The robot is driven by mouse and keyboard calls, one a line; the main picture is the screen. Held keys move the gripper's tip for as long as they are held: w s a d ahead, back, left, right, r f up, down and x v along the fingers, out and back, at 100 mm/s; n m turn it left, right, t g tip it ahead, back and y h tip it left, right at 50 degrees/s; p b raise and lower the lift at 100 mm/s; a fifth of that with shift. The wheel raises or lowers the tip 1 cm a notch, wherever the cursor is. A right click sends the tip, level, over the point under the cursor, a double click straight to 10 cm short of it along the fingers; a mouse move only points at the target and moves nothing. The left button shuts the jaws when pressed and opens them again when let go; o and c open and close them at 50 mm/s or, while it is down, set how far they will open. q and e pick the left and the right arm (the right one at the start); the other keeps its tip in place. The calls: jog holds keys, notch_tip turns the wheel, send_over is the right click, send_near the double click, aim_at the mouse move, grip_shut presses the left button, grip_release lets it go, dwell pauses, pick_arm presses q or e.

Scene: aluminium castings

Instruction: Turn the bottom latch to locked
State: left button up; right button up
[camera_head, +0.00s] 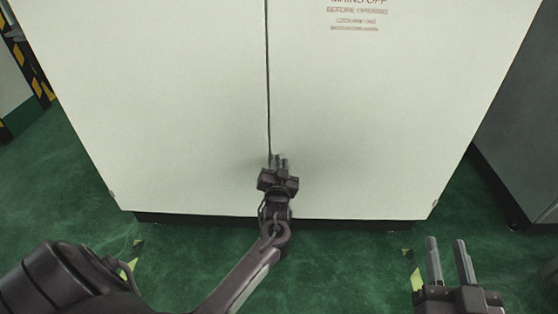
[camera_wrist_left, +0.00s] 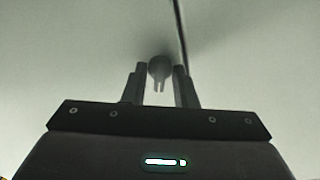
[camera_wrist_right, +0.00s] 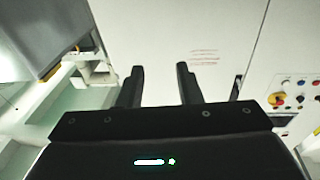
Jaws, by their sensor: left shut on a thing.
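The bottom latch (camera_wrist_left: 159,68) is a small dark round knob with a narrow forked part pointing down in the left wrist view. It sits on the pale cabinet front, just left of the door seam (camera_wrist_left: 180,30). My left gripper (camera_head: 278,158) is low at the cabinet doors, with its fingers (camera_wrist_left: 160,75) on either side of the latch, shut on it. In the head view the gripper mostly hides the latch. My right gripper (camera_head: 447,242) is open and empty at the lower right, away from the doors.
The large white cabinet (camera_head: 180,100) fills the head view, with red lettering (camera_head: 357,12) on its right door. A dark grey cabinet (camera_head: 525,130) stands at the right. The green floor (camera_head: 340,270) has yellow-black markings. The right wrist view shows a button panel (camera_wrist_right: 297,98).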

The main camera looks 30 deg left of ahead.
pick_arm(q)
jog(key=shift+r+m+p, duration=0.15)
jog(key=shift+m+p, duration=0.55)
pick_arm(e)
notch_tip(320, 180, down, 11)
jog(key=s+g+h, duration=0.2)
jog(key=s+g, duration=0.1)
jog(key=g, duration=0.3)
pick_arm(q)
jog(key=shift+m+p, duration=0.85)
jog(key=shift+m, duration=0.35)
jog(key=m+p, duration=0.2)
jog(key=shift+m, duration=0.3)
jog(key=shift+m+p, duration=0.55)
jog(key=shift+m, duration=0.35)
pick_arm(e)
jog(key=s+d+f+g+h, duration=0.4)
jog(key=s+d+f+g, duration=0.2)
jog(key=s+f+g, duration=0.2)
jog(key=shift+s+f, duration=0.9)
jog(key=shift+s, duration=0.25)
jog(key=shift+d, duration=0.15)
